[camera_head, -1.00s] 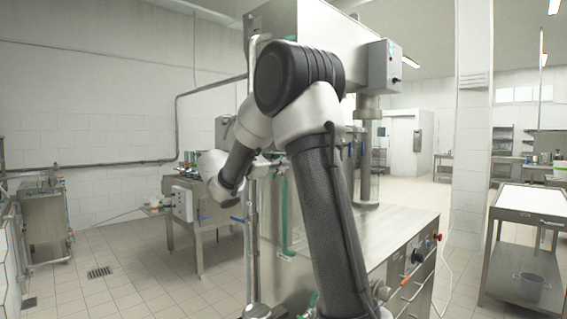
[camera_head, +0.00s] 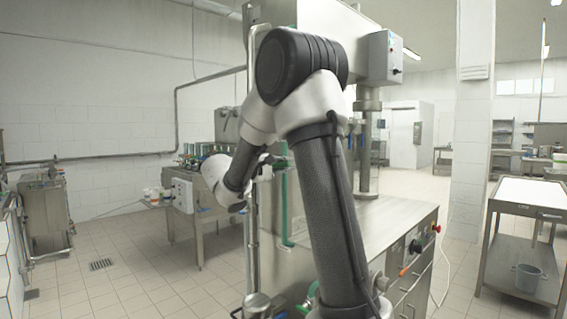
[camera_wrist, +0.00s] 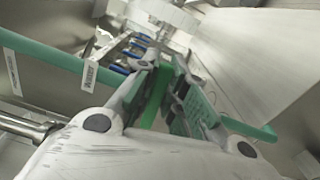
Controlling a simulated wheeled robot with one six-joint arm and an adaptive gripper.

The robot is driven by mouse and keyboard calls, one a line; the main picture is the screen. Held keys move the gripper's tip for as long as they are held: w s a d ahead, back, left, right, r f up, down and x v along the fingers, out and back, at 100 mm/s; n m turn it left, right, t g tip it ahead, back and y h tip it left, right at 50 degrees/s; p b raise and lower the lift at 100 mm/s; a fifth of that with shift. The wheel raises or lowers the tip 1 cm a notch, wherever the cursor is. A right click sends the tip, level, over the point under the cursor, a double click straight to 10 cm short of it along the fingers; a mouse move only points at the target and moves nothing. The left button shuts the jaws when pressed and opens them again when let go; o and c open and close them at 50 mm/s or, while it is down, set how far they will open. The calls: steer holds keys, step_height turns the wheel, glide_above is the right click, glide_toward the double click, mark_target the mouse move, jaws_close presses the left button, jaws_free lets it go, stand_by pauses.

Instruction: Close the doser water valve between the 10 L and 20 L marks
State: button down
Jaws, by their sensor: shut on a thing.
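In the wrist view my gripper (camera_wrist: 165,98) is shut on a green lever-like piece (camera_wrist: 154,97), which I take for the valve handle. The fingers cover part of it, and the valve body cannot be made out. A green tube (camera_wrist: 45,52) with two white labels runs to the left of the fingers; the label text is too blurred to read. In the head view a green vertical tube (camera_head: 286,210) stands at the near side of the steel machine (camera_head: 375,225). My wrist is to its left, and the gripped piece cannot be made out there.
Several blue handles (camera_wrist: 121,69) show behind the fingers in the wrist view. A steel pipe (camera_head: 251,230) stands beside my forearm. A steel table (camera_head: 200,228) is at the back left, and a cart (camera_head: 525,207) is at the right. Open tiled floor lies left.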

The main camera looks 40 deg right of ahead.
steer(key=shift+f+m, duration=0.45)
steer(key=shift+m, duration=0.45)
steer(key=c, duration=1.5)
jaws_free()
steer(key=shift+o, duration=0.2)
steer(key=s+a, duration=0.1)
steer(key=a, duration=1.1)
steer(key=shift+s, duration=0.35)
